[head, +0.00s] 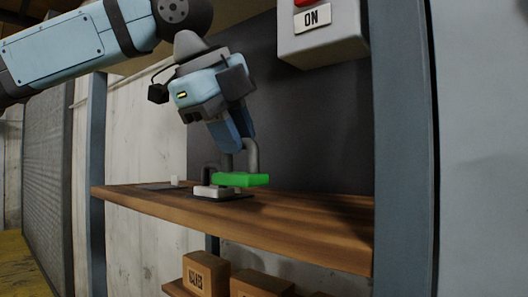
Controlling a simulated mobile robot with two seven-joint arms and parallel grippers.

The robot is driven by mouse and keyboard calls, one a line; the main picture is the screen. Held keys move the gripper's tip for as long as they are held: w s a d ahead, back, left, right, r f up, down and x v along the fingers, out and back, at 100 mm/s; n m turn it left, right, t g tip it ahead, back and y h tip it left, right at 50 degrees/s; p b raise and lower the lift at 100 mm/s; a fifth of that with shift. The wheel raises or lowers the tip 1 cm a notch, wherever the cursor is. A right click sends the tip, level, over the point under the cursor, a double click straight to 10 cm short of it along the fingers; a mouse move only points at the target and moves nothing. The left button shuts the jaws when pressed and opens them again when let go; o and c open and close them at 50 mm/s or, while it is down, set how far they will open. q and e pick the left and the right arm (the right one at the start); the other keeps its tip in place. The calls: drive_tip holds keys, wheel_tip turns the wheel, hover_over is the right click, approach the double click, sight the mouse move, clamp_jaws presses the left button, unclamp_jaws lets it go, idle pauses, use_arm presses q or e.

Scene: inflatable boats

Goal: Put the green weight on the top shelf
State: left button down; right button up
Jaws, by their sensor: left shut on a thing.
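The green weight (241,180) is a flat green block with a grey loop handle. It is just over or on the wooden top shelf (290,222); I cannot tell whether it touches the board. My left gripper (238,144) comes down from the upper left and is shut on the grey handle of the green weight. The fingertips partly hide the handle. A white weight (212,191) with a grey handle sits on the shelf just left of the green one and partly overlaps it in view. My right gripper is not in view.
A small white block (174,181) stands further left on the shelf, by a dark pad. A grey box with an ON sign (312,17) hangs above right. A blue-grey post (402,150) bounds the right side. Cardboard boxes (206,274) sit on the lower shelf.

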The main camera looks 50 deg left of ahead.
sight(235, 173)
use_arm(q)
drive_tip(key=shift+w+a+f+p, duration=0.1)
drive_tip(key=shift+w+f+p, duration=0.35)
drive_tip(key=shift+w, duration=0.65)
drive_tip(key=shift+w+a+f+p, duration=0.15)
drive_tip(key=shift+w+f, duration=0.55)
drive_tip(key=shift+w, duration=0.45)
drive_tip(key=shift+w+a+f+p, duration=0.1)
drive_tip(key=shift+w+f+p, duration=0.15)
drive_tip(key=shift+w+f, duration=0.6)
drive_tip(key=shift+w+r, duration=0.2)
drive_tip(key=shift+w, duration=0.05)
drive_tip(key=c, duration=1.1)
unclamp_jaws()
drive_tip(key=shift+d, duration=0.1)
drive_tip(key=shift+o, duration=0.2)
drive_tip(key=shift+r, duration=0.15)
drive_tip(key=b+v, duration=0.1)
drive_tip(key=v, duration=1.1)
